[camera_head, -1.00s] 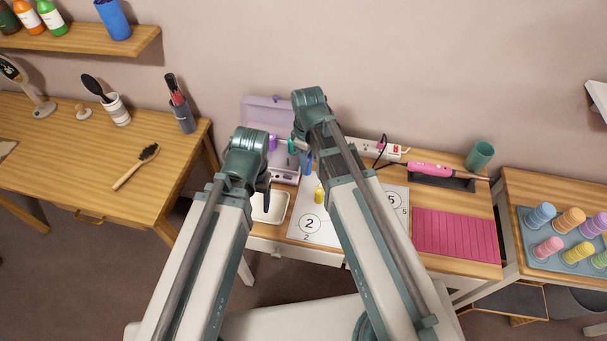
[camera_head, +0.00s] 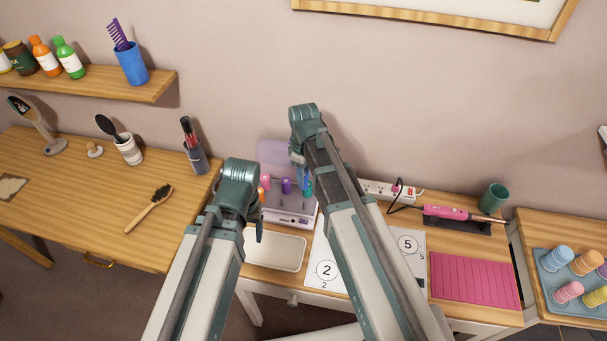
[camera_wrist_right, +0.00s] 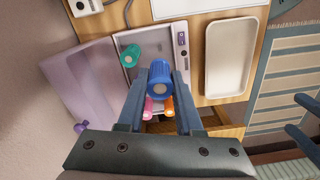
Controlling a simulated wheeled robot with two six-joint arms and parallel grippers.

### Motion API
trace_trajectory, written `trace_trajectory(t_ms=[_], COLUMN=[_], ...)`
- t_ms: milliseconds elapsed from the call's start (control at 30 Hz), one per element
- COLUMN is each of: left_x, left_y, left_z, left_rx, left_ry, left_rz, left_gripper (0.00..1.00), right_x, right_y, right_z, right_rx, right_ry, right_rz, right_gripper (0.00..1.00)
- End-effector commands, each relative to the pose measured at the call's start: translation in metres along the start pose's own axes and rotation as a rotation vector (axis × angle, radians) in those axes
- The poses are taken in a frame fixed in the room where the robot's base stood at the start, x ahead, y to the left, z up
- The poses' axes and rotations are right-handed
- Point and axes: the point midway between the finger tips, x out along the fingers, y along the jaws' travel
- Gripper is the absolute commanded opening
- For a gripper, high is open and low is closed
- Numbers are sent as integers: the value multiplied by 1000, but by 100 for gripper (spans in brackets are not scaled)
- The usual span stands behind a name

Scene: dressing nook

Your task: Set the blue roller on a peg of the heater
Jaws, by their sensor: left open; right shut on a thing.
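The heater (camera_head: 290,219) is a pale box with an opened lilac lid (camera_head: 272,153) at the back of the middle table. Pink (camera_head: 265,180), purple (camera_head: 286,186) and teal (camera_head: 307,188) rollers stand in it. My right gripper (camera_wrist_right: 160,82) is shut on the blue roller (camera_wrist_right: 160,76) and holds it over the heater. In the right wrist view a green-teal roller (camera_wrist_right: 131,56) stands beyond it, and pink (camera_wrist_right: 148,107) and orange (camera_wrist_right: 169,105) rollers show between the fingers. My left gripper (camera_head: 259,228) is open, near the tray; its fingers are mostly hidden.
A cream tray (camera_head: 275,252) lies in front of the heater. A numbered sheet (camera_head: 328,270), a pink mat (camera_head: 474,280), a curling iron (camera_head: 446,212) and a power strip (camera_head: 378,188) lie to the right. A side table at far right holds several rollers on a rack (camera_head: 548,282).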

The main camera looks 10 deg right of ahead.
Motion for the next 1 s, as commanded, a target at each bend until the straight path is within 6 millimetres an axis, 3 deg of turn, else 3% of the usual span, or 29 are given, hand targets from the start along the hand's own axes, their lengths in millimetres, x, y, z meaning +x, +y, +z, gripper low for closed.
trace_trajectory(t_ms=[633, 1000], left_x=[50, 56], left_y=[5, 5], left_z=[-3, -3], left_rx=[0, 0], left_ry=[0, 0], left_rz=[0, 0], left_gripper=[69, 69], right_x=[51, 56], right_y=[0, 0], right_z=[0, 0], right_rx=[0, 0], right_ry=[0, 0], right_rz=[0, 0], right_gripper=[0, 0])
